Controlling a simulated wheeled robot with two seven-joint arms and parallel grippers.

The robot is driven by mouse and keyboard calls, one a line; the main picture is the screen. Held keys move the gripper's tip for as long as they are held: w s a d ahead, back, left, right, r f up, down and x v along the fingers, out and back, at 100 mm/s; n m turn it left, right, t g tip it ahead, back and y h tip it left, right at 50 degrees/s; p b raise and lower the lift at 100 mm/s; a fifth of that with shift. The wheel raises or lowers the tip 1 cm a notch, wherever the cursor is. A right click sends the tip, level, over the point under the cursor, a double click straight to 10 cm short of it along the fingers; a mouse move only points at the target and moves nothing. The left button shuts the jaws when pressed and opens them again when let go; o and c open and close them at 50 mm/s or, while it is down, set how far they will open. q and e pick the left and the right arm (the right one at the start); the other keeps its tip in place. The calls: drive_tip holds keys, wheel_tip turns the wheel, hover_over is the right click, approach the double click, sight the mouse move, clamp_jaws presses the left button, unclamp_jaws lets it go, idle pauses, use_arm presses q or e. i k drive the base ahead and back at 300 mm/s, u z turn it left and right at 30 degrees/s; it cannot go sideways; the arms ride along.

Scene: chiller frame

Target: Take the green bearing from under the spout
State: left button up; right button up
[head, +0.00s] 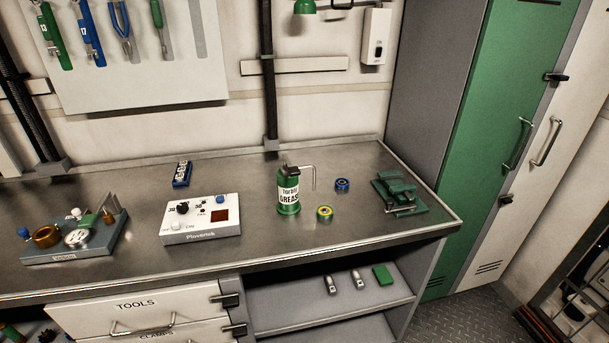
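A green grease can (288,195) with a white label stands upright on the metal bench. Its thin spout (314,178) reaches out to the right and bends down. A second small bearing (342,184), blue, lies farther back to the right. I cannot tell clearly which one is green, or whether either is exactly under the spout. Neither of my grippers is in view.
A white control box (200,219) stands left of the can, with a blue block (182,174) behind it. A green vise-like fixture (400,193) is at the bench's right end. Bench space before the can is clear.

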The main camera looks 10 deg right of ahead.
sight(324, 212)
drive_tip(key=k, duration=0.65)
drive_tip(key=u, duration=0.45)
drive_tip(key=i, duration=1.2)
drive_tip(key=z, duration=0.55)
